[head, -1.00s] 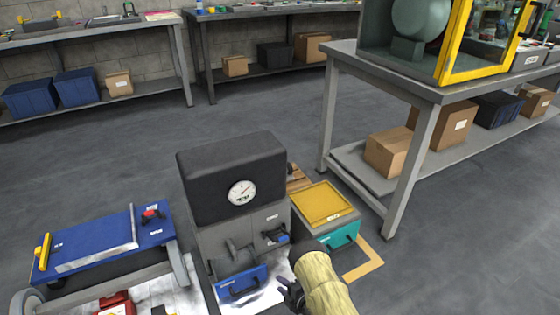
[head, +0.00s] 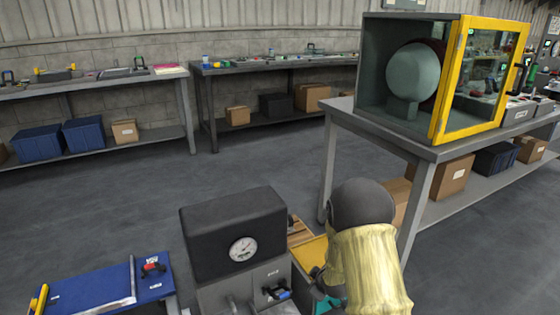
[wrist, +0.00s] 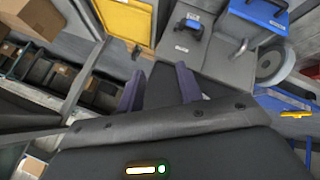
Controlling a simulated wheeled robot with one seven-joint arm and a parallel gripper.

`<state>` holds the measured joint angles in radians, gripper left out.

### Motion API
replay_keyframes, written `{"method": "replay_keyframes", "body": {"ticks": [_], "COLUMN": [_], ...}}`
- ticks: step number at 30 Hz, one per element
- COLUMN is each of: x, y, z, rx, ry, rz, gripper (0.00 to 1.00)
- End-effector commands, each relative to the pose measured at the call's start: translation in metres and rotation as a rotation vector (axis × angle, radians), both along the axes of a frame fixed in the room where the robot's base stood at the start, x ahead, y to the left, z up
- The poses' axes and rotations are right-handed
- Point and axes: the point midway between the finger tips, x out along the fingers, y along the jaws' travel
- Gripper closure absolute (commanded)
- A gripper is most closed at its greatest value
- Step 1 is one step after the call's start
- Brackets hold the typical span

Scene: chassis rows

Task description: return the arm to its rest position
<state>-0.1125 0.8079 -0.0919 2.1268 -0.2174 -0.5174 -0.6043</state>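My arm, in a pale yellow sleeve with a dark rounded joint, rises at the lower right of the head view, in front of the yellow-topped teal box (head: 313,250). My gripper's fingers cannot be made out in the head view. In the wrist view my gripper (wrist: 158,88) shows two purple fingers spread apart with nothing between them. Beyond them are the grey gauge machine (wrist: 215,55) and the yellow top (wrist: 126,18) of the box. The gripper is apart from both.
The black-topped gauge machine (head: 235,235) stands left of my arm, with a blue cart (head: 95,292) farther left. A grey table (head: 430,150) with a yellow-framed cabinet (head: 437,75) stands close on the right. Open floor (head: 130,200) lies behind the machine and cart.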

Motion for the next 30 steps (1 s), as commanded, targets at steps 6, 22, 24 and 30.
{"method": "replay_keyframes", "body": {"ticks": [6,22,24,30], "x": [-0.046,-0.197,-0.212,-0.252], "y": [-0.018,-0.035,-0.035,-0.035], "z": [0.071,0.179,0.186,0.203], "rx": [0.092,0.278,0.291,0.326], "ry": [0.121,0.395,0.420,0.479], "rz": [-0.214,-0.678,-0.718,-0.821], "gripper": [0.64,0.64,0.64,0.64]}}
